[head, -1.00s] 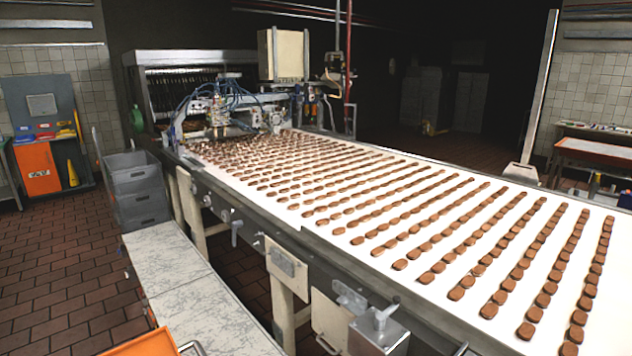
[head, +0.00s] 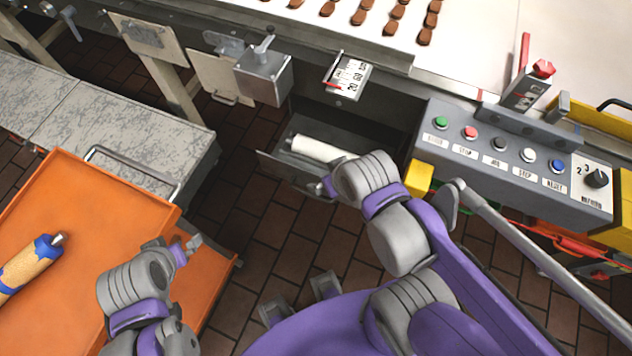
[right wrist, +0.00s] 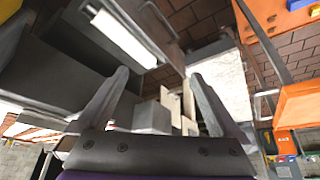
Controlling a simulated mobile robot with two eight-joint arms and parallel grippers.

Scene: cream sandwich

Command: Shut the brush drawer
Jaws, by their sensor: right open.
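The brush drawer (head: 270,166) stands pulled out below the conveyor edge. A white cylindrical roller (head: 318,148) lies inside it. The roller also shows at the top of the right wrist view (right wrist: 122,38). My right gripper (head: 326,188) is at the drawer's front, near its right end; the wrist hides part of the drawer front. Its two fingers are spread with nothing between them in the right wrist view (right wrist: 160,110). I cannot tell whether it touches the drawer. My left gripper (head: 190,246) is over the right edge of the orange tray, away from the drawer; its jaw opening is unclear.
A button console (head: 510,160) stands right of the drawer. The orange tray (head: 90,200) at left carries a tan roller with blue ends (head: 30,265). A grey bench (head: 120,120) lies behind it. The conveyor (head: 470,30) runs above the drawer. Brick floor (head: 270,240) is open before the drawer.

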